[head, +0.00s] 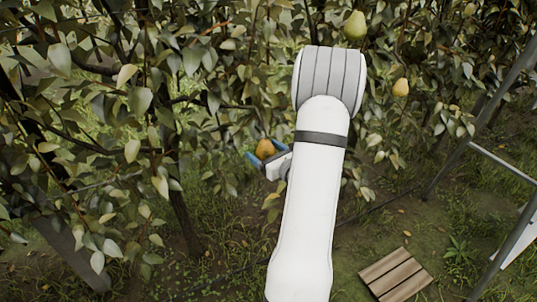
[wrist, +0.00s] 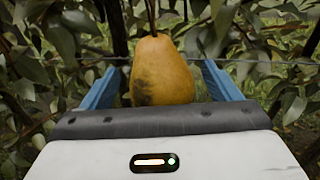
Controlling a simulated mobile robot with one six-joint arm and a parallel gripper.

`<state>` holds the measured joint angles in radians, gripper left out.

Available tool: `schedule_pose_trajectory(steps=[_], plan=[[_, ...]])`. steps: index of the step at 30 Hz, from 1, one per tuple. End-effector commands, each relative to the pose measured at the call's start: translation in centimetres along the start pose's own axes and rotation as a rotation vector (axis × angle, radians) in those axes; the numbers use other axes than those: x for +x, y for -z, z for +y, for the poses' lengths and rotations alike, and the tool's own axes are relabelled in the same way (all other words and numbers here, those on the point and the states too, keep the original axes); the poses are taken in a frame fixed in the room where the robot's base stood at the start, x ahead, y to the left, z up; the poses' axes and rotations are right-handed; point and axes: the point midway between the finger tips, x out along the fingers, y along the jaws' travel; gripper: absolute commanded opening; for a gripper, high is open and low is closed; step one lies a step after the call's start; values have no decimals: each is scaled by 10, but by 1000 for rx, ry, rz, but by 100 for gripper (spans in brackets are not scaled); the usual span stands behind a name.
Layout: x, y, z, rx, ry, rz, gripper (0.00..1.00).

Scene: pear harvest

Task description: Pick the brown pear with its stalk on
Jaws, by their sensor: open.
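The brown pear (wrist: 163,70) hangs upright by its dark stalk (wrist: 151,15) in the wrist view. It is orange-brown with a dark patch on its lower left. In the head view the pear (head: 265,149) shows small, left of my arm. My gripper (wrist: 165,85) is open, with one blue finger on each side of the pear. A gap shows between each finger and the fruit. The pear's lowest part is hidden behind the gripper's dark front edge. In the head view my gripper (head: 263,158) is partly hidden by my arm.
Dense leaves and branches fill the left and back. A metal ladder (head: 513,240) stands at the right. A wooden slatted piece (head: 395,275) lies on the ground. A wire crosses behind the pear.

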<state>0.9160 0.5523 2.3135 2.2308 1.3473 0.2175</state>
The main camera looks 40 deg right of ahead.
Motion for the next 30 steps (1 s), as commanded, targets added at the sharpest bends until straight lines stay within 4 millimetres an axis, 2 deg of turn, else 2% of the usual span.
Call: schedule_pose_trajectory(steps=[6,24,30], plan=[[0,0,0,0,0,0,82],[0,0,-1,0,1,-1,33],[-2,-2,0,6,1,10,31]])
